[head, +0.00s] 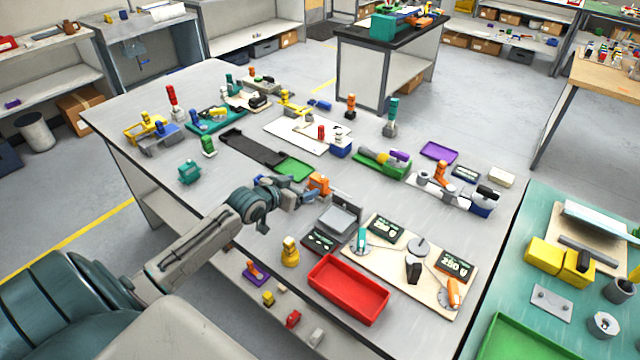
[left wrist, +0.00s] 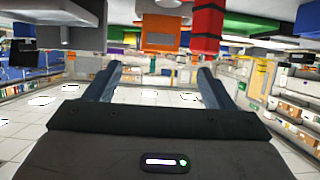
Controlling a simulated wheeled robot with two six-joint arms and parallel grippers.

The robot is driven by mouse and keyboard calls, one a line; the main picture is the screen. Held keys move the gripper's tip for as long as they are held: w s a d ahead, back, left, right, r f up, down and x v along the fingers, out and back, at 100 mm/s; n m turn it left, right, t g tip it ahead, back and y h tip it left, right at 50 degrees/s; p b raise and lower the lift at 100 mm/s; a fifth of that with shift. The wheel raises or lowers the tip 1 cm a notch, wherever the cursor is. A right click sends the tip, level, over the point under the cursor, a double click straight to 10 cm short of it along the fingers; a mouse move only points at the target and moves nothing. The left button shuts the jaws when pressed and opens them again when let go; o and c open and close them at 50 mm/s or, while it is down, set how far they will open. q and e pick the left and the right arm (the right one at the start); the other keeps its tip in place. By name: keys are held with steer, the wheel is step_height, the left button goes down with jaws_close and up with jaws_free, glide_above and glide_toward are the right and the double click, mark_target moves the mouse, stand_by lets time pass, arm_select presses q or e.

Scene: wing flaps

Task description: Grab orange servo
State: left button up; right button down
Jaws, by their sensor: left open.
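A small orange servo (head: 318,184) stands on the grey table, just beyond the tips of my left gripper (head: 298,194). In the left wrist view, an orange block (left wrist: 160,30) shows at the top, ahead of and between the two fingers of my left gripper (left wrist: 160,74). The fingers are apart with nothing held between them. Other orange parts stand farther off: one at the back (head: 350,104), one on the right (head: 440,173) and one by the front board (head: 453,292). My right gripper is not in view.
A grey scale-like box (head: 338,220) stands close to the orange servo on its right. A green tray (head: 295,168) lies just behind it. A red tray (head: 348,290) and a yellow part (head: 290,252) are nearer the front edge. Bare tabletop lies left of my gripper.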

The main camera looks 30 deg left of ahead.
mark_target(316, 180)
arm_select(q)
steer(key=shift+x, duration=1)
steer(key=p+x, duration=0.2)
steer(key=x, duration=0.2)
steer(key=shift+w+f, duration=0.1)
steer(key=shift+w, duration=0.1)
steer(key=shift+w+d+f, duration=0.1)
steer(key=shift+w+f, duration=0.2)
steer(key=shift+w, duration=0.2)
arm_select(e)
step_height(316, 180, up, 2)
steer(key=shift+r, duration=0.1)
arm_select(q)
steer(key=shift+c, duration=0.8)
steer(key=c, duration=0.9)
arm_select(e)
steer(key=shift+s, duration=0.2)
arm_select(q)
steer(key=shift+r, duration=0.2)
steer(key=shift+c, duration=0.2)
